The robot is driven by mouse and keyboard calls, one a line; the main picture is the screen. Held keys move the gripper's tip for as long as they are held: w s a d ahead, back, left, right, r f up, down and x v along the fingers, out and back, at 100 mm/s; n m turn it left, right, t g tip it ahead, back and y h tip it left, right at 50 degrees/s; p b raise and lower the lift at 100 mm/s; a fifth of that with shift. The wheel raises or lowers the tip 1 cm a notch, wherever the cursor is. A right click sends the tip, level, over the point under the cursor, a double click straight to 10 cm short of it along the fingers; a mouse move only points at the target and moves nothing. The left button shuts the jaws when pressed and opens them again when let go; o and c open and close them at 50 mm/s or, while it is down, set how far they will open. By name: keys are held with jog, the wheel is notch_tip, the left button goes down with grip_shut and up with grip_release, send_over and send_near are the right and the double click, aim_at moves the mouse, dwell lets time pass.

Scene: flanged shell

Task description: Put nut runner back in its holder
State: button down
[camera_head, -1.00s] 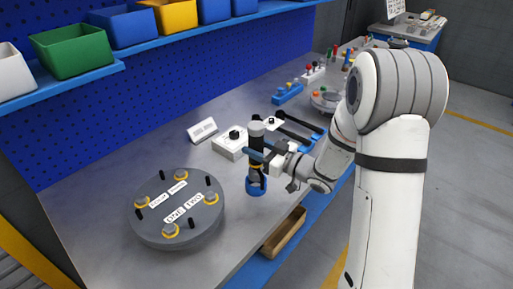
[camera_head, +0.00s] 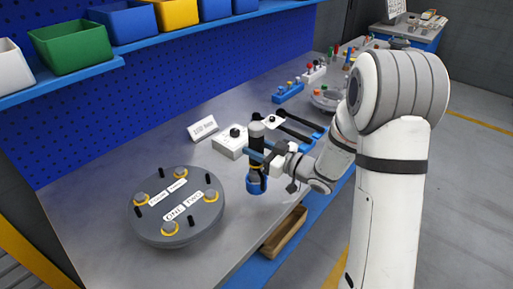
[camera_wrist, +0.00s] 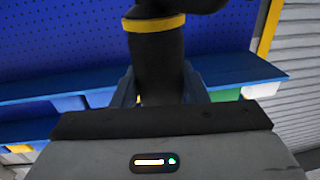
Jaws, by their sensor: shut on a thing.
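The blue round holder (camera_head: 256,187) is on the bench directly below. The lower end of the nut runner is at the holder's opening; how deep it sits I cannot tell.
A round grey flanged shell (camera_head: 176,210) with yellow-ringed bolts and labels lies on the bench at left. A white box with a black knob (camera_head: 233,142) and a label sign (camera_head: 203,128) stand behind. A blue shelf (camera_head: 170,40) holds coloured bins. A wooden box (camera_head: 284,236) sits below the bench edge.

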jog(key=shift+f+b, duration=1.9)
jog(key=shift+f, duration=0.25)
jog(key=c, duration=1)
grip_release()
jog(key=shift+o, duration=1.2)
jog(key=shift+f, duration=0.1)
jog(key=v, duration=0.8)
jog(key=shift+b, duration=0.3)
jog(key=shift+w, duration=0.1)
